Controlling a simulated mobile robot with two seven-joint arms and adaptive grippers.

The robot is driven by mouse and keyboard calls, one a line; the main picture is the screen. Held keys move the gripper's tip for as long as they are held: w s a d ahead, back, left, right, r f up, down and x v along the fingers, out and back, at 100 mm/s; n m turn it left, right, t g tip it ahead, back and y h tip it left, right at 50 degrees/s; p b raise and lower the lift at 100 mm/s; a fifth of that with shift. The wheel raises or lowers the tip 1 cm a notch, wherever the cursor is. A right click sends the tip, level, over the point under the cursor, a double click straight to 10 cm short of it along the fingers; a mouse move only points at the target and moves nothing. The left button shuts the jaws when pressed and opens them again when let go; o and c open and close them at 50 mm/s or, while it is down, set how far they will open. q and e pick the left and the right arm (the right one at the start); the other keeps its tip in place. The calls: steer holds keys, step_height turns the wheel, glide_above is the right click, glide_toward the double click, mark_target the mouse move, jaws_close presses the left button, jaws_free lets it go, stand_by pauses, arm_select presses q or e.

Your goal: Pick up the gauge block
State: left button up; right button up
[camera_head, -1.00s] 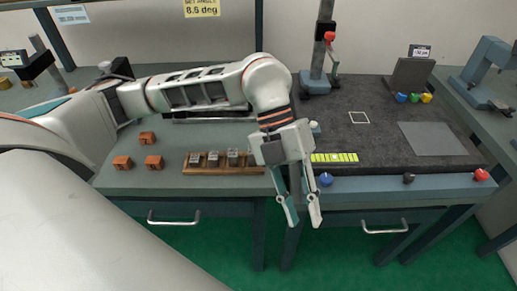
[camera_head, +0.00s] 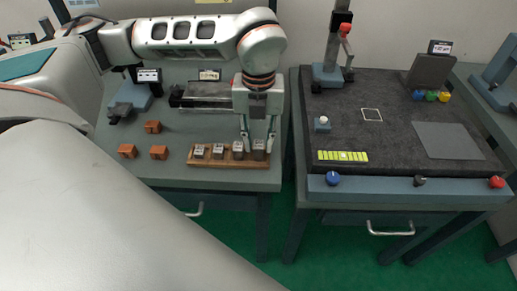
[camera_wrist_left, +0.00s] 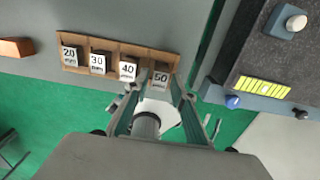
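Several grey gauge blocks stand in a row in a wooden rack (camera_head: 228,164); the wrist view labels them 20 (camera_wrist_left: 69,54), 30 (camera_wrist_left: 97,62), 40 (camera_wrist_left: 127,69) and 50 (camera_wrist_left: 160,79). The 50 block (camera_head: 259,150) is at the right end, still in the rack. My left gripper (camera_head: 259,148) points down over that end, its fingers apart on either side of the 50 block. I cannot tell whether either finger touches it. In the wrist view my gripper (camera_wrist_left: 158,92) also shows open around this block. My right gripper is not in view.
Orange-brown blocks (camera_head: 158,153) lie left of the rack. A gap separates this bench from the right one, which has a dark granite plate (camera_head: 390,125), a yellow-green strip (camera_head: 343,156) and a stand (camera_head: 335,60). A dark device (camera_head: 200,95) sits behind the rack.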

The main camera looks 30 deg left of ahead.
arm_select(q)
steer(key=shift+f, duration=1.25)
jaws_close()
steer(key=shift+r, duration=0.1)
